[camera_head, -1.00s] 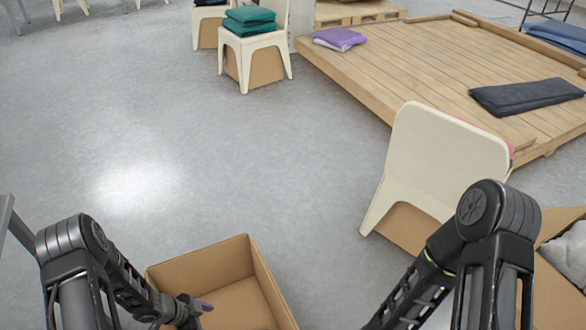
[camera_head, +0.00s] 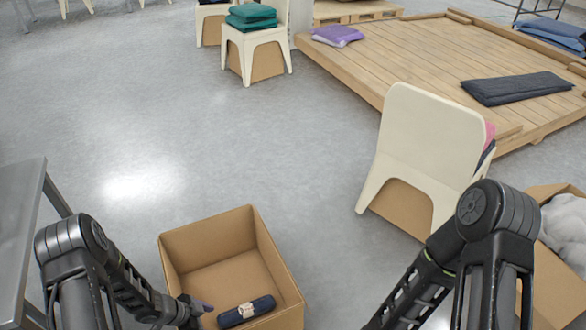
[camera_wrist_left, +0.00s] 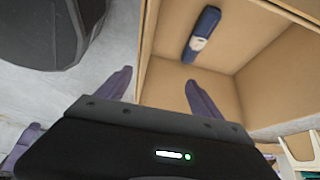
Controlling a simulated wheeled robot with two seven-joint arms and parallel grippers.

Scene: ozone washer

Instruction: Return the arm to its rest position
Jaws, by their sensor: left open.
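My left gripper (camera_head: 200,306) is at the left front edge of an open cardboard box (camera_head: 258,255) on the floor. In the left wrist view my left gripper (camera_wrist_left: 155,88) has its two purple fingers spread apart with nothing between them. A dark blue rolled item with a light band (camera_head: 246,311) lies inside the box; it also shows in the left wrist view (camera_wrist_left: 204,30), apart from the fingers. My right arm comes in at the lower right, and its gripper is outside the picture.
A grey metal table (camera_head: 22,215) stands at the left edge. A cream chair (camera_head: 425,140) stands right of the box. Another box (camera_head: 558,285) with grey cloth is at the far right. A wooden platform (camera_head: 430,65) lies behind. The floor in the middle is clear.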

